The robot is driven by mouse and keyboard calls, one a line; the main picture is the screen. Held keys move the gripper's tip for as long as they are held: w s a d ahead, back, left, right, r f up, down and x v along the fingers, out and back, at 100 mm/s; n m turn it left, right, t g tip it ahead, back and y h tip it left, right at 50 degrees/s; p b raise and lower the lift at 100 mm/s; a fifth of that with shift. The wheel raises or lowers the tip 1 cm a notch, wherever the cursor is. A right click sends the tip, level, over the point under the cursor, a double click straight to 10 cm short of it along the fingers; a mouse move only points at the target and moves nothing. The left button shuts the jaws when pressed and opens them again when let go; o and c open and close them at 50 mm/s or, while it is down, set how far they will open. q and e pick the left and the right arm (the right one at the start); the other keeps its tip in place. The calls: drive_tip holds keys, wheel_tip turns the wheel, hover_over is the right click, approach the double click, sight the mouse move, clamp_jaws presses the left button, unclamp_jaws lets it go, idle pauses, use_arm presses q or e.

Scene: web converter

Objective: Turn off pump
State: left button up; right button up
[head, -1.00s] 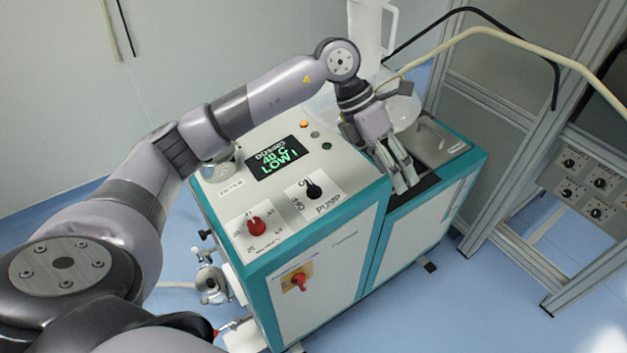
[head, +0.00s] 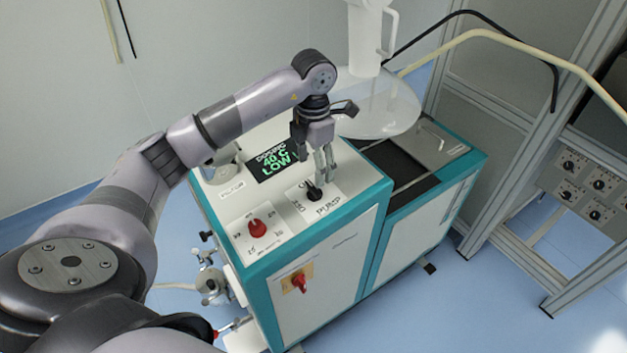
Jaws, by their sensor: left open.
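The black pump knob (head: 314,194) sits on a white plate (head: 325,209) marked PUMP, on the sloped top panel of the white and teal machine (head: 345,235). My left gripper (head: 325,174) is open and points down just above and behind the knob in the head view. Its fingertips overlap the knob's upper edge in the picture; I cannot tell whether they touch it. The knob's exact setting is hard to read at this size. My right gripper is not in view.
A red knob (head: 257,228) sits left of the pump plate. A lit display (head: 273,161) reads DOSING, 40 C, LOW. A red switch (head: 299,281) is on the front. A clear round vessel (head: 385,112) stands behind, and a metal frame (head: 510,170) at right.

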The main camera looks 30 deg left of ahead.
sight(313, 187)
use_arm(q)
wheel_tip(313, 187, down, 6)
drive_tip(key=shift+f+p, duration=0.2)
drive_tip(key=shift+p, duration=0.3)
drive_tip(key=c, duration=1.2)
drive_tip(key=shift+o, duration=0.2)
